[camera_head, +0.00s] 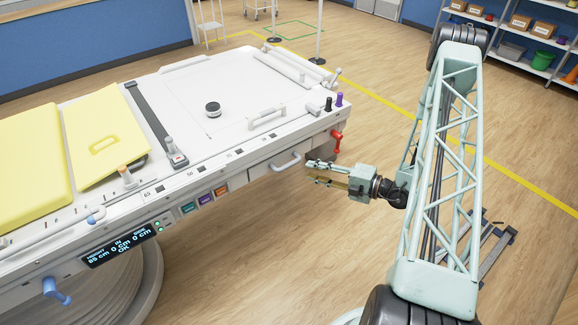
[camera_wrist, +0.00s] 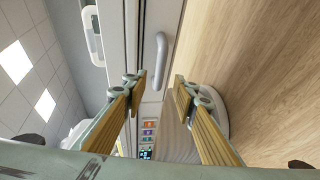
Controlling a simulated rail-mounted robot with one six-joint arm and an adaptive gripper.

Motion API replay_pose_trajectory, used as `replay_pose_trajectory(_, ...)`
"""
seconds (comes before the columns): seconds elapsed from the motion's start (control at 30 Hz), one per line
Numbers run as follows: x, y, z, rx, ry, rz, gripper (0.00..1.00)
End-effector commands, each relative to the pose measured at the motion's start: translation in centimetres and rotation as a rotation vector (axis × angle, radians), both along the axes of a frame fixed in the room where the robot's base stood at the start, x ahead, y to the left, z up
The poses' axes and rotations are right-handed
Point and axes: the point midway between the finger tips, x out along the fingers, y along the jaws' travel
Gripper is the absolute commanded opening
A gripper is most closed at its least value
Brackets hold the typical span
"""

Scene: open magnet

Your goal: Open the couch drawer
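The couch (camera_head: 225,100) is a white table with a drawer front (camera_head: 262,172) in its long side, near the right end. The drawer's grey bar handle (camera_head: 287,162) stands out from that front, and the drawer looks shut. My gripper (camera_head: 312,173) is just right of the handle, with a small gap between them. In the wrist view my gripper (camera_wrist: 160,85) has its two wood-coloured fingers spread apart with nothing between them. The handle (camera_wrist: 161,60) shows upright beyond the fingertips, between them and apart from both.
A red lever (camera_head: 337,138) sticks out at the couch's corner, close to my gripper. Coloured buttons (camera_head: 205,199) and a display (camera_head: 118,245) lie further left along the side. Yellow pads (camera_head: 100,135) lie on the couch. The floor (camera_head: 270,260) in front is clear.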

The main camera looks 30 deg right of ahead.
Motion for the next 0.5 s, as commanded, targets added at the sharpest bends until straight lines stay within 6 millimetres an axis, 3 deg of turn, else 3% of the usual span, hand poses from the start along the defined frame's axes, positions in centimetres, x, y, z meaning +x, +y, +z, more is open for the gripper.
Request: replay_pose_trajectory(0.5,4.2,2.6,-1.0,-0.001,0.000,0.001,0.26)
